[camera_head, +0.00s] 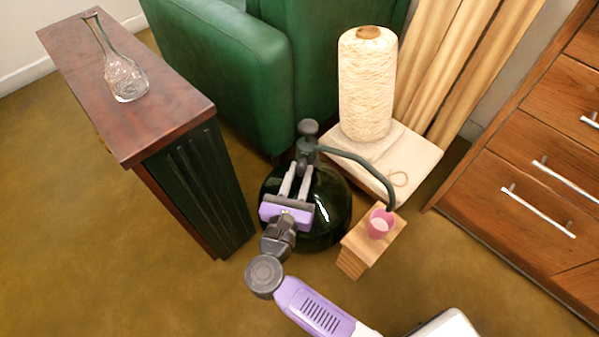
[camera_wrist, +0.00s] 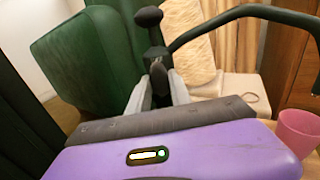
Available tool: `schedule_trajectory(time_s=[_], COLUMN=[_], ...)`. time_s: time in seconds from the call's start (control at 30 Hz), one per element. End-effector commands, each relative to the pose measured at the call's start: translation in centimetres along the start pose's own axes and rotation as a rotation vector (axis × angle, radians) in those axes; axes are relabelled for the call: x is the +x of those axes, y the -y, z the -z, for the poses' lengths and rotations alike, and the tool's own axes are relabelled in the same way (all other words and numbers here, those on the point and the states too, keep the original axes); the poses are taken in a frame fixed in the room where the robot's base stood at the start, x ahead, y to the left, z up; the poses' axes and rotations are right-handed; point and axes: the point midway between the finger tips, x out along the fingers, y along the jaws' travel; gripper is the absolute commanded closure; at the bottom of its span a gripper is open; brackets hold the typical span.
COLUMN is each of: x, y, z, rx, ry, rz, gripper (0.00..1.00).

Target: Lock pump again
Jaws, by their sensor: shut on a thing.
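The pump (camera_head: 307,147) has a dark head with a round knob on top and a long curved spout. It stands on a round, glossy dark green vessel (camera_head: 335,212). In the wrist view the pump's knob and neck (camera_wrist: 152,35) rise in the middle, and the spout arches to the right. My gripper (camera_head: 300,168), with a purple body and grey fingers, is over the vessel. Its fingers (camera_wrist: 158,80) are shut on the dark pump part below the knob. The exact grip contact is partly hidden. I cannot tell whether the pump is locked.
A pink cup (camera_head: 380,223) stands on a small wooden block (camera_head: 358,250) under the spout tip. A wooden cabinet (camera_head: 170,110) with a glass decanter (camera_head: 125,78) is left. Behind are a green armchair (camera_head: 235,75) and a spool (camera_head: 367,85) on a pale slab. Drawers (camera_head: 530,180) stand right.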

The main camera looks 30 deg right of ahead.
Motion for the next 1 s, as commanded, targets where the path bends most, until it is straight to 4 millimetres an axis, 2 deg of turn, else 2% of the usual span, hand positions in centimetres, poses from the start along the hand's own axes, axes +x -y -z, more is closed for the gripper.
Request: schedule_trajectory(time_s=[0.27,1.0], x=[-0.02,-0.05], y=[0.06,0.20], z=[-0.30,-0.39], rx=[-0.157,-0.852], ry=[-0.001,-0.001], rz=[0.000,0.000], gripper=[1.00,1.00])
